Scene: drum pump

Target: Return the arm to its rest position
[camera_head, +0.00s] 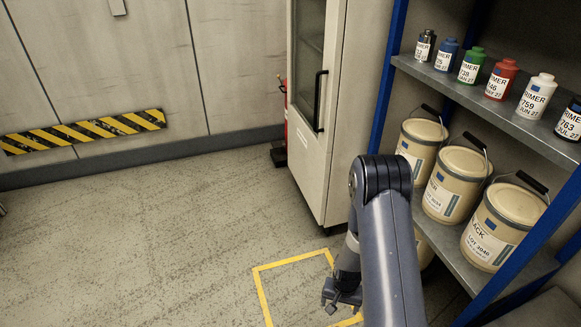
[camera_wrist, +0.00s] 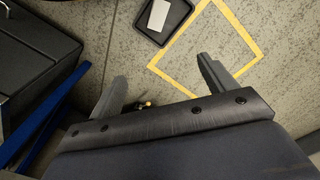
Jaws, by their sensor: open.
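My gripper (camera_head: 342,300) hangs low at the end of my bent arm, in front of the shelf rack and over the right side of a yellow square outline (camera_head: 263,290) on the floor. In the wrist view my gripper (camera_wrist: 163,73) points down at the floor, with its two fingers wide apart and nothing between them. The yellow outline (camera_wrist: 238,28) shows beyond the fingertips there. My arm hides part of the outline and shelf in the head view.
A rack with a blue post (camera_head: 388,75) holds small bottles (camera_head: 470,65) above and cream pails (camera_head: 455,180) below, close to my arm's right. A tall cabinet (camera_head: 325,110) stands behind. A dark tray (camera_wrist: 150,32) with a white sheet lies beside the outline. Floor at left is clear.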

